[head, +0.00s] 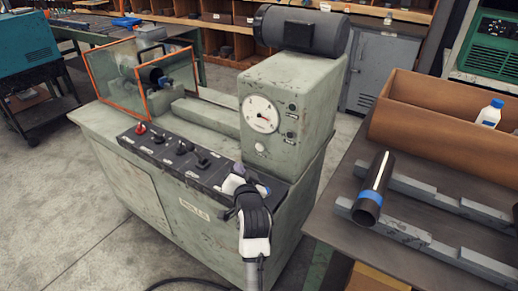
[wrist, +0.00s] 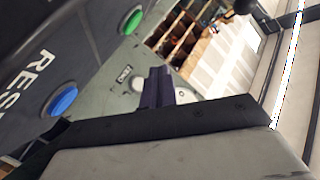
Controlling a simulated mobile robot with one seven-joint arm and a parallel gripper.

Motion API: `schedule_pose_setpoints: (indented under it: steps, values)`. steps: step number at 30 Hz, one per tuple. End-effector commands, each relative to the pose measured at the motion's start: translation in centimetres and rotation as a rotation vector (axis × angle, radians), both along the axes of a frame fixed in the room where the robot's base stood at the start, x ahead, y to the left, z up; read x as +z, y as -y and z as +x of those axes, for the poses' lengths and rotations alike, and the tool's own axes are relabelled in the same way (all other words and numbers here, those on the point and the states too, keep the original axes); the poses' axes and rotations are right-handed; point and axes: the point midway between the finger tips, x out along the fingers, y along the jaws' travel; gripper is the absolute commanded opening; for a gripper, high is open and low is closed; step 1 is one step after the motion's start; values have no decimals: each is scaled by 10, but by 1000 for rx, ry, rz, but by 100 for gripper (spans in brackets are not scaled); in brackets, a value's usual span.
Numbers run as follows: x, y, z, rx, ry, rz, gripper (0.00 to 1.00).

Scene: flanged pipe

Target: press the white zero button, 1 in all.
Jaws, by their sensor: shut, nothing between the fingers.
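The white zero button (head: 260,147) is a small round knob on the front of the grey upright housing, below the dial gauge. My gripper (head: 238,169) is over the right end of the dark control panel, lower and left of the white button in the head view. In the wrist view its dark fingers (wrist: 158,72) are together and empty. I cannot tell the exact gap to the button.
The sloped control panel (head: 165,150) carries a red knob and several dark levers. Blue (wrist: 62,99) and green (wrist: 131,20) buttons show close by in the wrist view. A workbench (head: 335,205) with a dark pipe (head: 374,190) on rails stands at right.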

Motion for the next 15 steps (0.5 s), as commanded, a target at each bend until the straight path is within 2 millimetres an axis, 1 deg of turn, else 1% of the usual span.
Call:
schedule_pose_setpoints:
  steps: [9, 15]
  values:
    - [-1, 27, 37, -1, 2, 0, 0]
    - [0, 40, 54, -1, 1, 0, 0]
